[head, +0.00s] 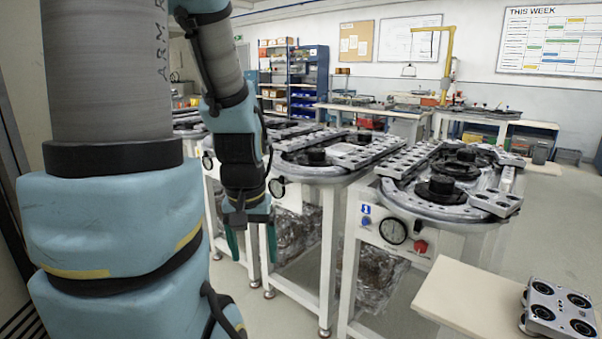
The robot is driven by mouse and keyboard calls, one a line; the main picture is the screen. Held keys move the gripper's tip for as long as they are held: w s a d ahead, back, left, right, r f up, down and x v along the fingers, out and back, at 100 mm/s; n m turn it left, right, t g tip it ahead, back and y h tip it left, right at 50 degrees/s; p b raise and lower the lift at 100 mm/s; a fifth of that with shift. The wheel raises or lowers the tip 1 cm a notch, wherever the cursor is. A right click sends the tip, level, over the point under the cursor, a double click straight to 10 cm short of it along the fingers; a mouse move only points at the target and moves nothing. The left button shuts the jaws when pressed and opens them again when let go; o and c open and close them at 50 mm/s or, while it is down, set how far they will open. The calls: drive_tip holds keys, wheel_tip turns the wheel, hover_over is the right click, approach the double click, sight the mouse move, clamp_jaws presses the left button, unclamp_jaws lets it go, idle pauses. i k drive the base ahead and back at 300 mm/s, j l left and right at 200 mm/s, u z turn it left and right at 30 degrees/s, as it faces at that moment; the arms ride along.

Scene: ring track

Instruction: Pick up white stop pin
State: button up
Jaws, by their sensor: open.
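I cannot make out a white stop pin in the head view. My gripper (253,243) hangs pointing down at the end of my arm, left of the middle of the picture. Its two green fingers are apart, with nothing visible between them. It appears in front of the white table legs, below the height of the track tops. The nearest ring track (458,205) lies on a white table right of my gripper, with black round hubs and perforated grey plates on it. A second ring track (318,169) lies behind and to the left of it.
A cream side table (470,300) at the lower right bears a metal block (560,311) with black round openings. Plastic bags hang under the tables.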

sight(504, 186)
drive_tip(key=z, duration=3.1)
drive_tip(key=i+l+z, duration=0.2)
drive_tip(key=i+z, duration=0.15)
drive_tip(key=i+l+z, duration=0.1)
drive_tip(key=i+z, duration=0.6)
drive_tip(key=i, duration=0.15)
drive_tip(key=i+u, duration=0.2)
drive_tip(key=i, duration=0.35)
drive_tip(key=i+l+u, duration=0.2)
drive_tip(key=i, duration=0.3)
drive_tip(key=i+j+u, duration=0.15)
drive_tip(key=u, duration=0.25)
drive_tip(key=i+u, duration=0.9)
drive_tip(key=u, duration=0.2)
drive_tip(key=i+j+u, duration=0.1)
drive_tip(key=i+u, duration=0.3)
drive_tip(key=i, duration=0.45)
drive_tip(key=i+l+u, duration=0.15)
drive_tip(key=i+u, duration=0.3)
drive_tip(key=i, duration=0.45)
drive_tip(key=i+u, duration=0.3)
drive_tip(key=i, duration=0.25)
drive_tip(key=i+l+u, duration=0.1)
drive_tip(key=i+u, duration=0.2)
drive_tip(key=i, duration=0.2)
drive_tip(key=i+l+u, duration=0.3)
drive_tip(key=i, duration=0.25)
